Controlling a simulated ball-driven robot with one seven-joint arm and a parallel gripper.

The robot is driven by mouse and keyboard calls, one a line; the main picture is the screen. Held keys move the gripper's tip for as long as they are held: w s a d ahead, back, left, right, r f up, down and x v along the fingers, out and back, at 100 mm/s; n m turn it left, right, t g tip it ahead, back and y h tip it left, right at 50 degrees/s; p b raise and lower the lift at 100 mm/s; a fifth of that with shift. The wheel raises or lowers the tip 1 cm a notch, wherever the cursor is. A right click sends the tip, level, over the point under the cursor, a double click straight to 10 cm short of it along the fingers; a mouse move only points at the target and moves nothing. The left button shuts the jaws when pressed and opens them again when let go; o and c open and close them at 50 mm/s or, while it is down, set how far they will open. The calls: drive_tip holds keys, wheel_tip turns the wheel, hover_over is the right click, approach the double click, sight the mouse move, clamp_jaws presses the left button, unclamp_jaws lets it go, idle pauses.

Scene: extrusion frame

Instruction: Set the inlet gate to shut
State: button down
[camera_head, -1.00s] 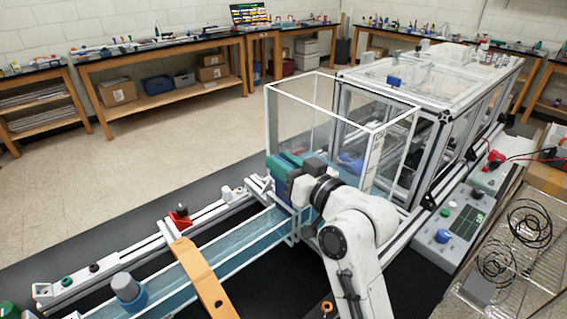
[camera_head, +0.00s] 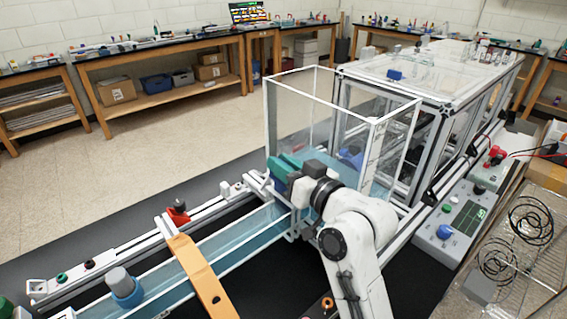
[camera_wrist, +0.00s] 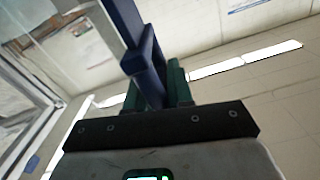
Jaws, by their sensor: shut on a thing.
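The inlet gate's blue handle (camera_wrist: 148,62) rises between the green fingers of my gripper (camera_wrist: 160,92) in the wrist view, and my gripper is shut on it. In the head view my gripper (camera_head: 284,167) is at the front left corner of a clear open-topped tank (camera_head: 318,118), where the water channel (camera_head: 245,232) meets it. The arm hides most of the gate there, so I cannot tell how far the gate is up or down.
An orange bridge piece (camera_head: 198,272) crosses the channel. A blue-ringed grey cylinder (camera_head: 122,284) stands in it. A red-based part (camera_head: 178,212) sits on the side rail. A framed clear enclosure (camera_head: 440,85) stands behind the tank. A control panel (camera_head: 455,222) is at right.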

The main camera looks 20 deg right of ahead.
drive_tip(key=shift+a+f+b, duration=0.15)
drive_tip(key=shift+f+b, duration=0.25)
drive_tip(key=shift+f, duration=0.5)
drive_tip(key=shift+a+f+b, duration=0.1)
drive_tip(key=shift+f+b, duration=0.3)
drive_tip(key=shift+f, duration=0.45)
drive_tip(key=c, duration=1.1)
unclamp_jaws()
drive_tip(key=shift+r, duration=0.1)
drive_tip(key=shift+s+d, duration=0.1)
drive_tip(key=shift+s+d, duration=0.1)
drive_tip(key=shift+s, duration=0.15)
drive_tip(key=b+v, duration=0.2)
drive_tip(key=v, duration=0.8)
